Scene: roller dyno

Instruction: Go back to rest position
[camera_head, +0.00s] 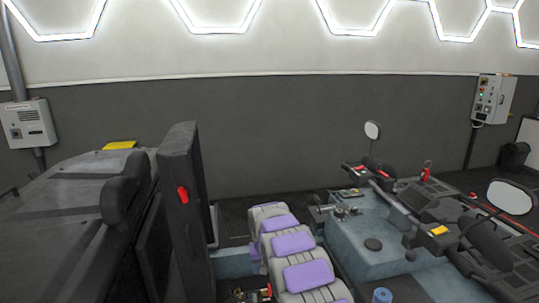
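My gripper and arm do not show clearly anywhere in the head camera view. In front of me is an open vehicle cabin. A grey seat with purple pads (292,243) stands in the lower middle. To its right is a blue-grey console (375,250) with small metal fittings (341,210) on top. A black dashboard with controls (480,235) lies at the right.
A tall dark panel with a red handle (183,195) stands left of the seat. A dark headrest (122,199) is beside it. Two mirrors, one far (372,130) and one near (510,197), rise at the right. Wall boxes hang left (28,123) and right (494,98).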

